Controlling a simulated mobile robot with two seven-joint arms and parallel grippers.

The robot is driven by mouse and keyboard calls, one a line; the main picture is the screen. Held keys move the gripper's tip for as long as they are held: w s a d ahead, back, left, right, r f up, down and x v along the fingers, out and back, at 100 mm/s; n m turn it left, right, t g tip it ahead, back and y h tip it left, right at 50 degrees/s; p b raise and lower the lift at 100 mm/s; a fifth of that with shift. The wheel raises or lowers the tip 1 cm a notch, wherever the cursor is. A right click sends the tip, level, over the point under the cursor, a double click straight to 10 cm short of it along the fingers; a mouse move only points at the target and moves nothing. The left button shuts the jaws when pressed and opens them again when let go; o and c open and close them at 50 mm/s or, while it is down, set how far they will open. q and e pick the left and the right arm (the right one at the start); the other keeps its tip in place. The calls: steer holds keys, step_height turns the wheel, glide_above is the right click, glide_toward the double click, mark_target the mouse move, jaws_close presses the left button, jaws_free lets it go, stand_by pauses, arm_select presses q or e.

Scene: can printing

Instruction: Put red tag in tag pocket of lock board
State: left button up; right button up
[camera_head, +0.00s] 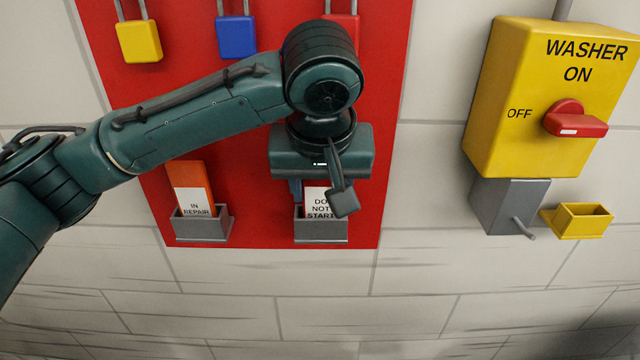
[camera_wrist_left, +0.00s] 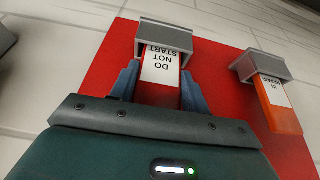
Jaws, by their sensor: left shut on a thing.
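The red tag (camera_head: 316,204), with a white "DO NOT START" label, stands in the right grey tag pocket (camera_head: 320,231) of the red lock board (camera_head: 250,190). In the left wrist view, the tag (camera_wrist_left: 160,70) runs into the mouth of the pocket (camera_wrist_left: 164,34). How deep it sits is hard to tell. My left gripper (camera_head: 318,194) is shut on the tag, with its blue-grey fingers on the tag's two sides (camera_wrist_left: 160,88), close to the pocket. My gripper body hides the tag's upper part in the head view. My right gripper is not in view.
An orange "IN REPAIR" tag (camera_head: 194,185) stands in the left grey pocket (camera_head: 203,230). Yellow (camera_head: 139,42), blue (camera_head: 237,37) and red (camera_head: 347,22) padlocks hang above. A yellow washer switch box (camera_head: 510,95) and small yellow holder (camera_head: 580,222) are at right.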

arm_select(q)
steer(key=o, duration=0.9)
steer(key=shift+f, duration=0.15)
steer(key=shift+o, duration=0.2)
steer(key=shift+w, duration=0.1)
steer(key=v, duration=1.2)
